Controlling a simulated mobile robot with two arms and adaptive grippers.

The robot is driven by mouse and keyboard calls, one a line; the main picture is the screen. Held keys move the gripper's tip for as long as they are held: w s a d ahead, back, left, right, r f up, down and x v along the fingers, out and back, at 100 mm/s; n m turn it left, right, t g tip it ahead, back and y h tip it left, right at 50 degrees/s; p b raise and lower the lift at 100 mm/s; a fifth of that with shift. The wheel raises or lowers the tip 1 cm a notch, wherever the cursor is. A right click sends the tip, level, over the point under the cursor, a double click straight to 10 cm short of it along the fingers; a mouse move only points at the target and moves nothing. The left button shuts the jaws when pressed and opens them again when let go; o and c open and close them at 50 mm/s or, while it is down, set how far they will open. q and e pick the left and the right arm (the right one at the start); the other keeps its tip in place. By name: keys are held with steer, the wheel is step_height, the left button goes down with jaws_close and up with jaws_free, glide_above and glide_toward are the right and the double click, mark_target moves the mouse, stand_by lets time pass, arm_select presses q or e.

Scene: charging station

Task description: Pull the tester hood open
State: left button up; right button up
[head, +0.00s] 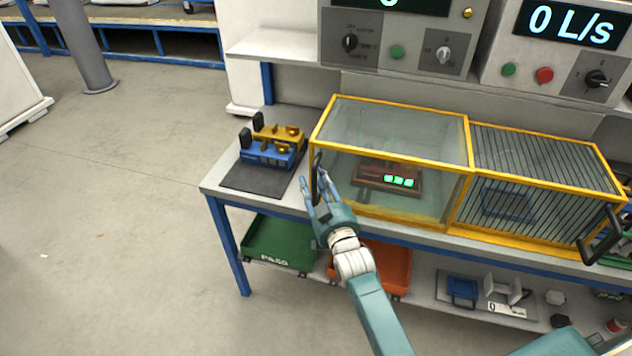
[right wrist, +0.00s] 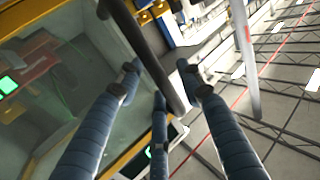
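The tester hood (head: 395,133) is a clear box with a yellow frame on the bench and appears closed. It also shows in the right wrist view (right wrist: 90,40). Its black bar handle (head: 316,178) is at the hood's front left corner. A brown device (head: 375,176) with green lit displays sits inside. My right gripper (head: 318,190) is at the handle. In the right wrist view, the handle (right wrist: 150,60) passes between its spread blue fingers (right wrist: 158,85), which look open; contact is unclear. My left gripper is not in view.
A blue and yellow device (head: 272,147) sits on a dark mat left of the hood. A barred yellow cage (head: 545,165) with a black handle (head: 600,235) adjoins it on the right. Green (head: 280,243) and orange (head: 385,268) bins are on the lower shelf. Floor at left is clear.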

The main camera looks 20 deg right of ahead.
jaws_close()
steer(key=shift+s+d, duration=0.1)
steer(key=s+d+p, duration=0.4)
steer(key=s+d, duration=0.4)
steer(key=d, duration=0.4)
glide_above(441, 208)
steer(key=s+a, duration=0.3)
steer(key=a, duration=0.1)
steer(key=shift+s, duration=0.15)
jaws_free()
steer(key=s, duration=1.2)
